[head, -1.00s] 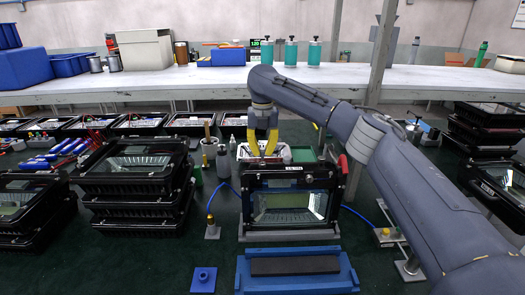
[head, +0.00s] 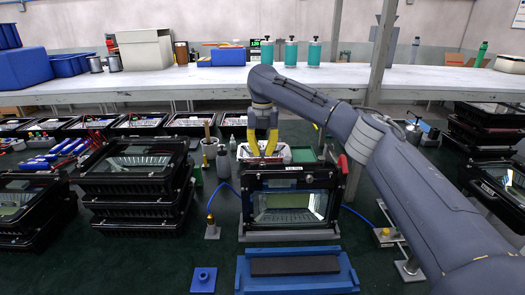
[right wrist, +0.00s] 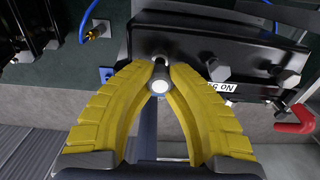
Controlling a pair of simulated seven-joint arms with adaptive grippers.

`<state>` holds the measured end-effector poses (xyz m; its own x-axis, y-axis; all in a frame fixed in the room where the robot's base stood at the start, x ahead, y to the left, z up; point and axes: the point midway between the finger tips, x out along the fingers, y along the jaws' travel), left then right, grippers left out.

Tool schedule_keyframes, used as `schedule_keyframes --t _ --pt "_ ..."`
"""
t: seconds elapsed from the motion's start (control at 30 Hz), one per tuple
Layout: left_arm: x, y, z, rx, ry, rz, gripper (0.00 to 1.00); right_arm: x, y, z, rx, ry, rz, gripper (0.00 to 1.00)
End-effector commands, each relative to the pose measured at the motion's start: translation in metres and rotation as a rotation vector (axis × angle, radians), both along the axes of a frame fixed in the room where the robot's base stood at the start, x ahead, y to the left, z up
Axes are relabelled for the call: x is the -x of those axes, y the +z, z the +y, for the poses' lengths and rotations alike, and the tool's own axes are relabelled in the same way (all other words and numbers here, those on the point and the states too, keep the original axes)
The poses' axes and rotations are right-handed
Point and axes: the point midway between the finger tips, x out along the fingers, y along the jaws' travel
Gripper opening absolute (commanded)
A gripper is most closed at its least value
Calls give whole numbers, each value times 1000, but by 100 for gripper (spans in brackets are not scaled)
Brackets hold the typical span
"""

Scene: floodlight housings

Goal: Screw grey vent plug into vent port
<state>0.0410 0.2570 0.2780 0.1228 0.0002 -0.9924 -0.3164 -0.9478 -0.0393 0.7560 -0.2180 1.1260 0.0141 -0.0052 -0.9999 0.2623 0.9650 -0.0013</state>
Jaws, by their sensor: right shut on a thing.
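The black floodlight housing (head: 292,205) stands upright in a grey stand, its glass face to the front. My right gripper (head: 263,155) is above and behind the housing's top edge at its left. In the right wrist view, its yellow fingers (right wrist: 160,78) are shut on the small grey vent plug (right wrist: 159,85), with its pale round end between the tips. The plug is at the back face of the housing (right wrist: 190,35). The vent port is hidden behind the plug and fingertips, so I cannot tell how deep the plug sits. The left gripper is not in view.
A blue cradle with a dark pad (head: 297,267) lies in front of the housing. A small blue block (head: 203,281) is left of it. Stacked housings (head: 135,190) stand at left. A red toggle handle (head: 343,164) rises at the housing's right. A blue hose (head: 358,214) runs to the right.

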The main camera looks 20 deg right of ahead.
Motion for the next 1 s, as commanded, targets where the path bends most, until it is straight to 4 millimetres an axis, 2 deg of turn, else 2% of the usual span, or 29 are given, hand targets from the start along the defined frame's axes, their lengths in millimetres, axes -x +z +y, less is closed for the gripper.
schedule_keyframes --t 1.0 --pt "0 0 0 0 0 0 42 0 -19 0 -1 0 1 0"
